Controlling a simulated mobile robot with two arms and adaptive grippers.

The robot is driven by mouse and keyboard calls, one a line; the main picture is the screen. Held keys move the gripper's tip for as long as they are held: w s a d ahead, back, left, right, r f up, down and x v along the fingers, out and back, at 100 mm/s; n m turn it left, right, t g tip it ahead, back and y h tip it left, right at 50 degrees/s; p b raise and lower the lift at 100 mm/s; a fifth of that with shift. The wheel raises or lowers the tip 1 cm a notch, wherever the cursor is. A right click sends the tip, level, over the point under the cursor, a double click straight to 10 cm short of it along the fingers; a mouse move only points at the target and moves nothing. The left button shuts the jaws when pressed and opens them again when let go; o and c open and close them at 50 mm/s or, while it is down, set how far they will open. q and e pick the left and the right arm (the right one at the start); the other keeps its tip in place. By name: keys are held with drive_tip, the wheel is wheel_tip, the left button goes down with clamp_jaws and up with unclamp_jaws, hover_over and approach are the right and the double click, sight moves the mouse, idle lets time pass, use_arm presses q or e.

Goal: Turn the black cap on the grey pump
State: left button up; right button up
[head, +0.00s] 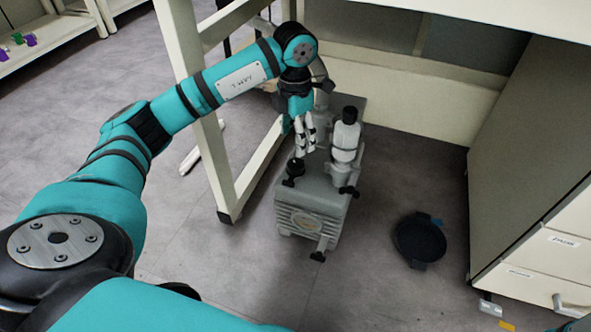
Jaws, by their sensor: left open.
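The grey pump (318,200) stands on the floor under the bench, near the middle of the head view. A black cap (294,168) sits on the left of its top. A white-grey cylinder with a black top (346,138) stands upright on the right of the pump. My left gripper (304,150) points down just above the black cap, with its fingers apart and nothing visible between them. The fingertips look close to the cap, but I cannot tell whether they touch it. My right gripper does not show.
A pale bench frame leg (215,165) stands left of the pump, and the bench top (470,22) hangs over the back. A round black pan (419,240) lies on the floor to the right. A drawer cabinet (545,170) stands at far right.

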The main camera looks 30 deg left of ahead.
sight(295, 164)
use_arm(q)
wheel_tip(295, 164, down, 9)
drive_tip(key=b, duration=0.4)
drive_tip(key=shift+r+b, duration=0.1)
drive_tip(key=shift+b, duration=0.2)
